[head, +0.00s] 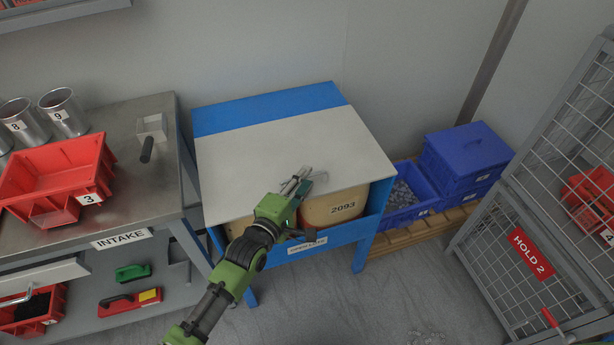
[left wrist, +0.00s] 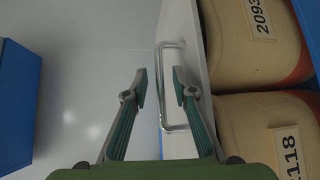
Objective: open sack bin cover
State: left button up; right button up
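The sack bin is a blue-framed box with a pale grey cover (head: 285,150) lying shut over its top. Its front is partly open and shows sacks, one labelled 2093 (head: 335,207). My left gripper (head: 298,182) is at the cover's front edge. In the left wrist view its two fingers (left wrist: 160,85) are spread apart. A metal bar handle (left wrist: 163,105) on the cover's edge shows between the fingertips, with the right finger overlapping part of it. I cannot tell whether either finger touches the handle. My right gripper is out of view.
The steel INTAKE bench (head: 140,190) stands close on the left with a red bin (head: 60,170). Blue crates (head: 465,150) sit on a wooden pallet on the right. A mesh cage (head: 540,230) stands at far right.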

pick_arm(q)
jog(key=shift+x, duration=1)
jog(key=shift+c, duration=0.4)
grip_shut()
